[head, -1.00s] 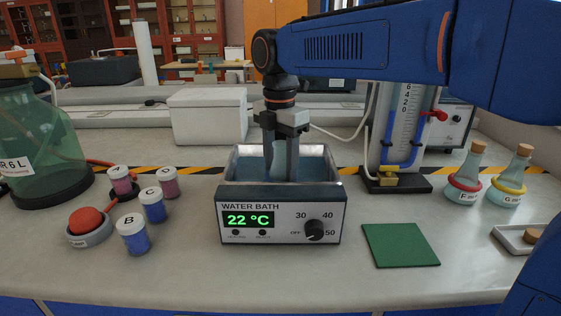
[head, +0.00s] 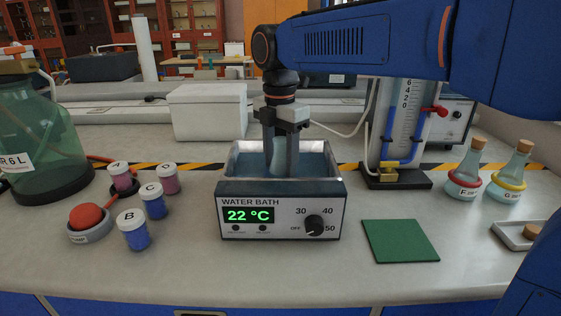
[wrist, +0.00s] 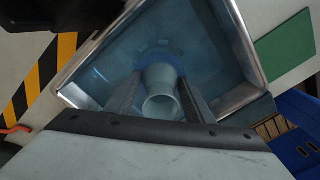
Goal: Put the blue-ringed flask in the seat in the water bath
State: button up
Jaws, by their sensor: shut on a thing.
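The water bath (head: 282,212) is a box with a metal rim, bluish water and a front panel reading 22 °C. My gripper (head: 279,165) points down into it and is shut on the neck of the blue-ringed flask (head: 278,152). In the wrist view the flask's open mouth (wrist: 160,107) lies between the two fingers (wrist: 157,100). A blue ring (wrist: 160,58) shows dimly beyond the neck, under the water. The flask's base and the seat are hidden, so I cannot tell whether they touch.
Flask F (head: 465,184) and flask G (head: 507,184) stand farther right, and a white box (head: 207,112) stands behind.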

jog(key=shift+f, duration=0.35)
dwell(0.5)
jog(key=o, duration=1.6)
